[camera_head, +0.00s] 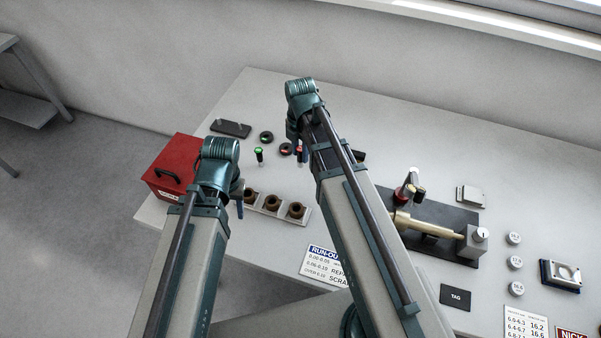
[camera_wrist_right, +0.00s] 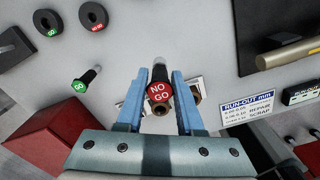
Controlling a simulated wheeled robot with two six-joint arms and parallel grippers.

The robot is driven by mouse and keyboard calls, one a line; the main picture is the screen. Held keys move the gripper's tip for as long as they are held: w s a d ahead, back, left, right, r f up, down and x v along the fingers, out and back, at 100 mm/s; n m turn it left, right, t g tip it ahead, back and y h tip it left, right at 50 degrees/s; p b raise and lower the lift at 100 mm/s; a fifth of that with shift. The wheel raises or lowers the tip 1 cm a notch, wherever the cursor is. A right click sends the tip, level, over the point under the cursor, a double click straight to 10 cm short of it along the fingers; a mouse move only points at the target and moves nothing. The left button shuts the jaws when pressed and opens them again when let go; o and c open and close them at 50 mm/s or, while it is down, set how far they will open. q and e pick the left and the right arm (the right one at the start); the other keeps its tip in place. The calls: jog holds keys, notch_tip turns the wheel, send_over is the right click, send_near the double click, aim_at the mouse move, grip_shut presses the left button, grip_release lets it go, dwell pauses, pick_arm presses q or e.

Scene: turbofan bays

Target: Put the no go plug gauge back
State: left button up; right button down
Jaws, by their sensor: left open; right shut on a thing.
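The no go plug gauge (camera_wrist_right: 160,92) has a red cap marked NO GO and a dark shaft; in the right wrist view it sits between my right gripper's blue fingers (camera_wrist_right: 158,95). In the head view its red part (camera_head: 299,149) shows beside my right gripper (camera_head: 297,142), which is shut on it. I cannot tell whether it touches the table. The green-capped GO plug gauge (camera_head: 259,153) stands to the left; it also shows in the right wrist view (camera_wrist_right: 86,79). My left gripper (camera_head: 240,203) is open and empty, near the red box.
A red box (camera_head: 171,165) stands at the left table edge. A pale tray (camera_head: 307,215) holds brown bushings. Two black ring gauges (camera_head: 266,136) and a dark plate (camera_head: 231,128) lie at the back left. A fixture with a brass shaft (camera_head: 428,227) is to the right.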

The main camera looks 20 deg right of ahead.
pick_arm(q)
jog(key=shift+f+b, duration=3.3)
jog(key=shift+f, duration=0.6)
pick_arm(e)
jog(key=shift+f, duration=3.85)
jog(key=shift+f, duration=0.1)
pick_arm(q)
jog(key=shift+f, duration=0.25)
pick_arm(e)
jog(key=shift+f, duration=0.15)
pick_arm(q)
jog(key=shift+r, duration=0.1)
pick_arm(e)
jog(key=c, duration=0.5)
grip_release()
jog(key=shift+c, duration=0.2)
pick_arm(q)
jog(key=shift+r, duration=0.15)
pick_arm(e)
jog(key=shift+r, duration=0.25)
